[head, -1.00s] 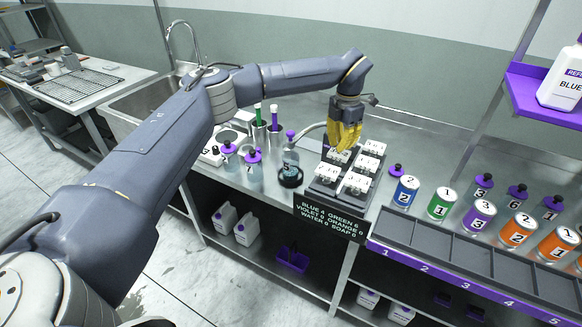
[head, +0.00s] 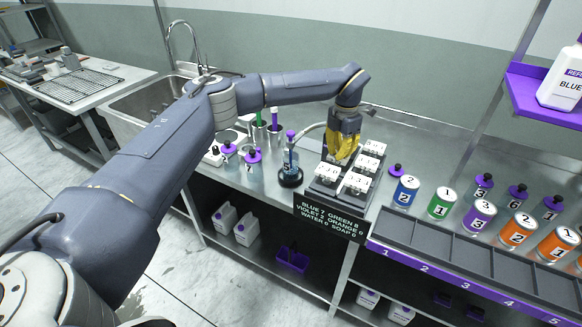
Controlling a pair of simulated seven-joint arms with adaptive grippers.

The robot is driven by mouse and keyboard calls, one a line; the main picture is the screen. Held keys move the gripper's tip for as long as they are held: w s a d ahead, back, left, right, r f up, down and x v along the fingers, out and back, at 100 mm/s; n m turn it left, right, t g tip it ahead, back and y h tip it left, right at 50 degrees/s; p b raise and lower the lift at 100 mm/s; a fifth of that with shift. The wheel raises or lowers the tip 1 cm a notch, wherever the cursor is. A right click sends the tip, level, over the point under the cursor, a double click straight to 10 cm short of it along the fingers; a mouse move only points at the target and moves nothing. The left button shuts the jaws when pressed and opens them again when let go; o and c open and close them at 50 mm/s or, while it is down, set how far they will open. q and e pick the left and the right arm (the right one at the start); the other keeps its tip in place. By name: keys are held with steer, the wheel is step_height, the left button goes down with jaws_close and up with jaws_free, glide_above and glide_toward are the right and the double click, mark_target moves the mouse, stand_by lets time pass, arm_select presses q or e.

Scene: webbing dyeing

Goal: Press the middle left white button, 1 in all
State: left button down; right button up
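The dosing panel (head: 322,188) is a dark stepped block with white buttons in two columns, standing on the steel bench. My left gripper (head: 340,157) points down over the left column, and its yellow fingers look closed together with nothing between them. They cover the middle left white button and the one behind it, so I cannot tell whether they touch it. The front left button (head: 327,172), front right button (head: 357,181) and back right button (head: 374,148) show clear of the fingers. My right gripper is not in view.
A black sign (head: 330,217) hangs at the panel's front. Numbered cans (head: 441,203) and a grey compartment tray (head: 450,258) lie to the right.

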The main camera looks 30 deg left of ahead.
arm_select(q)
steer(key=shift+f, duration=0.1)
stand_by(0.3)
steer(key=shift+r, duration=2.35)
steer(key=shift+r, duration=3)
